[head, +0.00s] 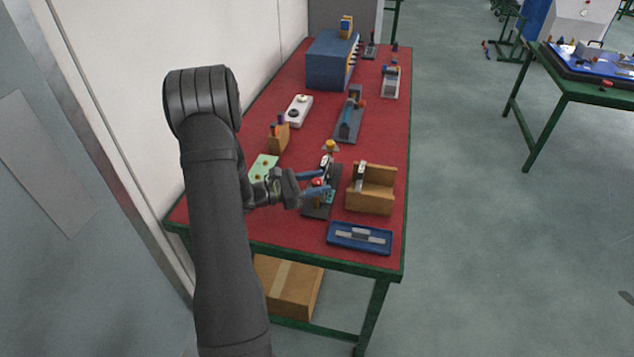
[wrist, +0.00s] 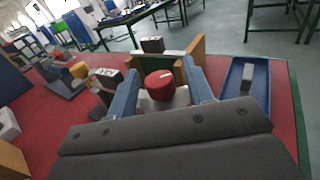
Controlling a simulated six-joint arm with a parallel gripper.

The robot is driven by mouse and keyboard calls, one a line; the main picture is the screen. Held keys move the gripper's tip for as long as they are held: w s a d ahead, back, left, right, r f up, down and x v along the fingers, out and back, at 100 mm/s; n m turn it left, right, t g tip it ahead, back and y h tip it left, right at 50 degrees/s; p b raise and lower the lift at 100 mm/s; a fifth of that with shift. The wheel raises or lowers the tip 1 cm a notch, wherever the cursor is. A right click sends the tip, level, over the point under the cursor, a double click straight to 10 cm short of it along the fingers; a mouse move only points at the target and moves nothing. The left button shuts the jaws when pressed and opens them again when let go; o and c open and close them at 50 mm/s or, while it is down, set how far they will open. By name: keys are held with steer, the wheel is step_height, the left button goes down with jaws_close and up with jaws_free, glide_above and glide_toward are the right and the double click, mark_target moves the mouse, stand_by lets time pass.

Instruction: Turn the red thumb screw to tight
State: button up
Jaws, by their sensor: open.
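The red thumb screw (wrist: 160,85) shows in the wrist view as a round red knob with a pale mark on its top, on a pale mount. My gripper (wrist: 163,80) is open, with one blue finger on each side of the knob. A gap seems to show between each finger and the knob. In the head view my gripper (head: 318,184) is at the small dark generator fixture (head: 310,212), and the red knob (head: 318,182) is partly hidden between the fingers.
A wooden holder (head: 372,197) stands just right of the fixture, and a blue tray (head: 360,238) lies in front. A light green plate (head: 263,168) is to the left. A blue box (head: 331,62) and other devices stand farther back on the red table (head: 275,228).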

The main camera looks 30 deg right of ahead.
steer(key=shift+d, duration=0.1)
steer(key=c, duration=1)
steer(key=shift+o, duration=0.2)
steer(key=shift+m+g, duration=0.4)
steer(key=shift+g, duration=0.1)
steer(key=m+g+y, duration=0.1)
steer(key=m+g, duration=0.1)
steer(key=g, duration=0.1)
steer(key=shift+g+y, duration=0.4)
steer(key=shift+m+g+y, duration=2.2)
steer(key=shift+m+g, duration=0.2)
steer(key=shift+g, duration=0.2)
steer(key=shift+y, duration=0.3)
steer(key=o, duration=1)
steer(key=shift+c, duration=0.2)
